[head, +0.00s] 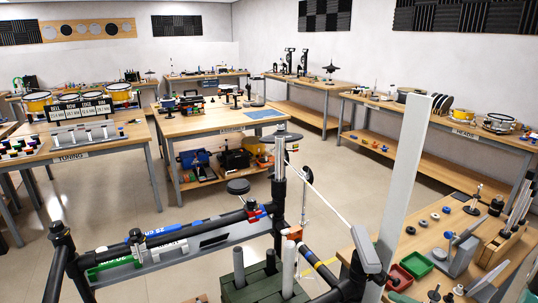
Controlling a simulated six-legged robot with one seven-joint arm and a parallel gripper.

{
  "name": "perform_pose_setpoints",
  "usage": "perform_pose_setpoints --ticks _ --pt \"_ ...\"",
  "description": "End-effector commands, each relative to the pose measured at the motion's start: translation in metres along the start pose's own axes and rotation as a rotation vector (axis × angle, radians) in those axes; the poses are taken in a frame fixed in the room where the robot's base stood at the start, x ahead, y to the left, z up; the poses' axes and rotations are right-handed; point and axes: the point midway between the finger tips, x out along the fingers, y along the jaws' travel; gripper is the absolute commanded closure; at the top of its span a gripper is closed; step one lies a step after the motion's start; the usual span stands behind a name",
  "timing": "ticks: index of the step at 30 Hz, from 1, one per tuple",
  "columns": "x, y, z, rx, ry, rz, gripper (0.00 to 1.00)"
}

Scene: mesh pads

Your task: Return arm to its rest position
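I cannot make out my gripper or my arm anywhere in the head view. Whether the gripper is open, shut or holding anything does not show. The task names no other object.
A rack of black tubes (185,235) stands close in front, with a dark green crate (262,290) of upright rods beside it. A tall pale board (407,175) rises at right, by a cluttered workbench (425,240). A middle bench (215,122) stands beyond; the floor (345,180) between is open.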

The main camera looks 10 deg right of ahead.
Motion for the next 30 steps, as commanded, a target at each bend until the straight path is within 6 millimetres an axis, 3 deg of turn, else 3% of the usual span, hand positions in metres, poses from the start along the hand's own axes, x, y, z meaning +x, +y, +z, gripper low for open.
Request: perform_pose_setpoints --ticks 3,6,12,18,23,24,30 --pt "0.035 0.022 -0.046 -0.373 0.234 -0.112 0.41" --pt "0.052 0.032 -0.083 -0.7 0.433 -0.17 0.41" --pt "0.065 0.046 -0.144 -1.377 0.845 -0.186 0.41" --pt "0.061 0.061 -0.183 -2.064 1.269 -0.073 0.41" --pt "0.056 0.081 -0.199 -2.603 1.612 0.107 0.41" --pt "0.054 0.087 -0.202 2.596 -1.615 -0.155 0.41" --pt "0.05 0.123 -0.211 1.993 -1.285 -0.278 0.41"
